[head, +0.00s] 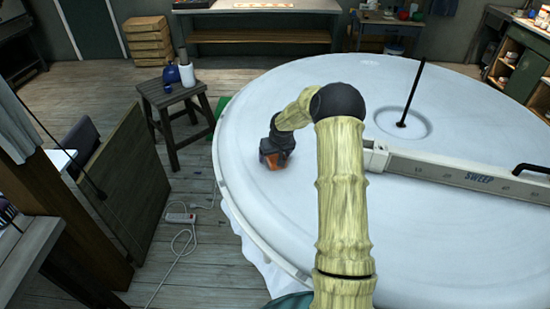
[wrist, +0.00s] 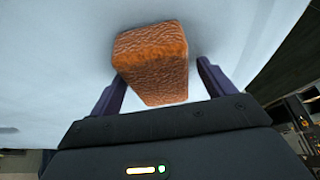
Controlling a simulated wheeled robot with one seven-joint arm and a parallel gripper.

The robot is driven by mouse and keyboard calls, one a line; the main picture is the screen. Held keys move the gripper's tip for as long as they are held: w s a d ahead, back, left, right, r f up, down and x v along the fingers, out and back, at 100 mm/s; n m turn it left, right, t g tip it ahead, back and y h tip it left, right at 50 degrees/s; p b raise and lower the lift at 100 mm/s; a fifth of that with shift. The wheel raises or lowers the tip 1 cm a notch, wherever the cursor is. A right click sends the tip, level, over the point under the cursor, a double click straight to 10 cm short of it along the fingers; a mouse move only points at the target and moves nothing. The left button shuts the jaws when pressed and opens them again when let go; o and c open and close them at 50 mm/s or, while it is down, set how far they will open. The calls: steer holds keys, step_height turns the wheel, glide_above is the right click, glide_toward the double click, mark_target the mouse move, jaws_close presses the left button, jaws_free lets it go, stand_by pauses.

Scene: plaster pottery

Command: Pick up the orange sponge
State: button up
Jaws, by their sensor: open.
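The orange sponge (wrist: 155,60) is a brown-orange block with a wrinkled surface. In the wrist view it lies on the white round table, and its near end reaches between the two dark fingers of my gripper (wrist: 162,85). The fingers are apart, with a gap visible between the sponge and each finger at its near end. In the head view the sponge (head: 281,164) shows as a small orange patch, partly hidden under my gripper (head: 272,160) near the table's left edge.
The large round white table (head: 320,95) has a long bar marked SWEEP (head: 460,175) and an upright black rod (head: 413,95). A dark wooden stool (head: 172,110) stands left of it. A power strip (head: 181,218) with its cord lies on the floor. The table's left part is otherwise clear.

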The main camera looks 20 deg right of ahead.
steer(key=shift+f, duration=0.1)
steer(key=shift+c, duration=0.4)
steer(key=c, duration=1)
step_height(320, 180, up, 10)
steer(key=shift+r+b, duration=0.2)
steer(key=shift+b, duration=0.6)
steer(key=shift+o, duration=0.6)
